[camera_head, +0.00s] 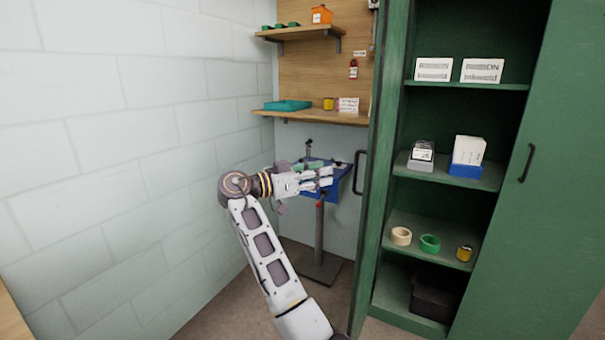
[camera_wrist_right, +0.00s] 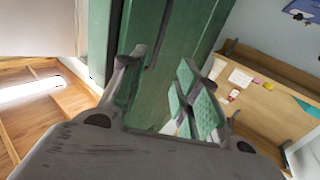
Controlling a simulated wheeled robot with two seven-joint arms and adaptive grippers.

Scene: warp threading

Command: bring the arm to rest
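My right arm (camera_head: 265,255) rises from the bottom of the head view and bends to the right at a dark joint. Its gripper (camera_head: 325,177) points right, in front of a small blue-topped stand (camera_head: 346,187) and left of the green cabinet. I cannot tell from here whether it touches the stand. In the right wrist view the gripper (camera_wrist_right: 160,90) has its green-padded fingers apart, with nothing seen between them. My left gripper is not in view.
A green cabinet (camera_head: 470,195) with boxes, tape rolls and other items on its shelves stands at the right. Wooden wall shelves (camera_head: 320,118) hold a teal tray (camera_head: 288,105) above the stand. A pale block wall (camera_head: 110,130) borders the left.

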